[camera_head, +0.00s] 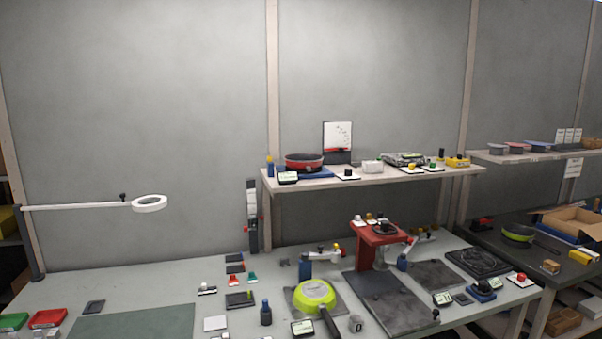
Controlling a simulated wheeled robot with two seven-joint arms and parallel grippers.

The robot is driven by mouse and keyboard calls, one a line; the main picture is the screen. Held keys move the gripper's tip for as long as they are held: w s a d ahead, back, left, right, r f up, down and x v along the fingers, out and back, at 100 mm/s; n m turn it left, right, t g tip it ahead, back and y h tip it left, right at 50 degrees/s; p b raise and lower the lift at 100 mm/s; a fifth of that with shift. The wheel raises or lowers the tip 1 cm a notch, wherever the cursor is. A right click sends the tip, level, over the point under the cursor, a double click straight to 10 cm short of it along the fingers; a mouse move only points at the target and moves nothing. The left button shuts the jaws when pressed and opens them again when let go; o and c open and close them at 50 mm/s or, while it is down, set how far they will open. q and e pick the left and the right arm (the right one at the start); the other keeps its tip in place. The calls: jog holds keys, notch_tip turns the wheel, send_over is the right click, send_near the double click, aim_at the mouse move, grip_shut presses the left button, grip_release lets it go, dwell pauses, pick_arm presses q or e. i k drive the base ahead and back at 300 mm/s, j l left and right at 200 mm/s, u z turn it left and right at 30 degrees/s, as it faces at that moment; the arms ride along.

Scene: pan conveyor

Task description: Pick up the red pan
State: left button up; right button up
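A red pan (304,165) with a dark inside sits on the left part of the raised shelf (455,174) above the workbench. It rests on or just in front of a blue flat base (322,173); I cannot tell which. No handle of the red pan is clearly visible. Neither my left nor my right gripper shows in the head view.
A lime-green pan (313,292) with a dark handle lies on the workbench (225,268). A red stand (366,254) rises to its right. A ring lamp (150,203) reaches in from the left. Small displays and buttons crowd the shelf. The green mat (140,322) is clear.

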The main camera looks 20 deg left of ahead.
aim_at(304, 163)
jog(key=i+j+u, duration=0.65)
jog(key=i, duration=0.25)
jog(key=k+l, duration=0.05)
jog(key=l, duration=0.05)
